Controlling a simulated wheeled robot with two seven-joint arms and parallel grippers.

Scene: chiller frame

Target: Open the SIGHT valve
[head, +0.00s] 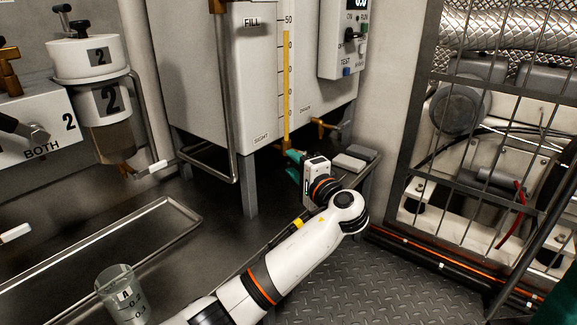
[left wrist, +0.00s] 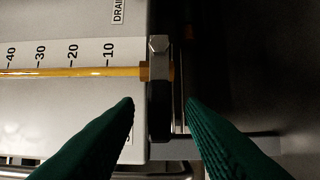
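The sight gauge (head: 286,90) is a yellow tube with a scale on the front of the white tank; it lies sideways in the left wrist view (left wrist: 70,71). The SIGHT label (head: 262,138) is left of its lower end. The SIGHT valve (left wrist: 158,72) at that end has a brass body, a hex nut and a dark lever (left wrist: 160,112). My left gripper (head: 292,166) is just below the tank's lower edge. In the left wrist view its green fingers (left wrist: 160,104) are open, with the lever showing between their tips; contact cannot be told. My right gripper is not in view.
A brass drain valve (head: 322,125) sits to the right, near the DRAIN label. A metal rail (head: 236,140) and a tank leg (head: 250,185) stand left of my gripper. A wire cage (head: 480,130) is at right. A glass beaker (head: 122,295) stands at lower left.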

